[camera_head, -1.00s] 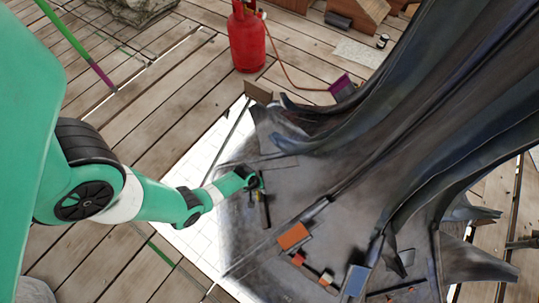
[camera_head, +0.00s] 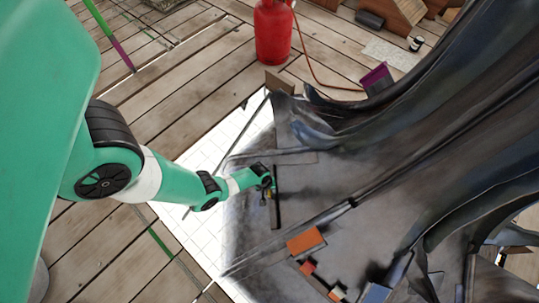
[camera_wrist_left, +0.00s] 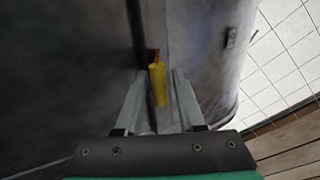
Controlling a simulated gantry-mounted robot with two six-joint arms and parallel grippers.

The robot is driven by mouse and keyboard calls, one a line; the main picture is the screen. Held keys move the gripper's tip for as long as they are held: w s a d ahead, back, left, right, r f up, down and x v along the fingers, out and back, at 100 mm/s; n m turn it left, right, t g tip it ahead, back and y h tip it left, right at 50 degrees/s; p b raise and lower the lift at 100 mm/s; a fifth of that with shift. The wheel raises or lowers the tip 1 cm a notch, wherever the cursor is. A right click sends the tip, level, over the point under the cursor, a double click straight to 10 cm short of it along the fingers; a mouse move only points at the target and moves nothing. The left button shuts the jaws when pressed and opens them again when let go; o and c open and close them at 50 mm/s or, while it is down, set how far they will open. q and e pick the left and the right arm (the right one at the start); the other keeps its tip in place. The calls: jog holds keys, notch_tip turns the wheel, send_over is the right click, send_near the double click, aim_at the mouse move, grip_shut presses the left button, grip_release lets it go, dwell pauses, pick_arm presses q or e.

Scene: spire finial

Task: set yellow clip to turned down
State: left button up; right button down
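The yellow clip (camera_wrist_left: 158,86) shows in the left wrist view as a small upright yellow piece with an orange-brown tip at its upper end. It sits by a dark seam on the grey metal surface. My left gripper (camera_wrist_left: 157,88) is open, with one grey finger on each side of the clip. Gaps show between the clip and both fingers, and I cannot tell whether either touches it. In the head view my left gripper (camera_head: 268,187) is small and close to the dark surface beside a dark upright strip (camera_head: 277,197); the clip is hard to make out there. My right gripper is in neither view.
The large dark spire (camera_head: 400,150) with flared fins fills the right side. Orange (camera_head: 305,240) and blue (camera_head: 375,294) blocks lie on its base. A red gas cylinder (camera_head: 273,32) with a hose stands behind on wooden planks. White tiles (camera_head: 215,160) border the base.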

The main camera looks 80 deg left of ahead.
pick_arm(q)
grip_shut()
jog(key=shift+w, duration=0.1)
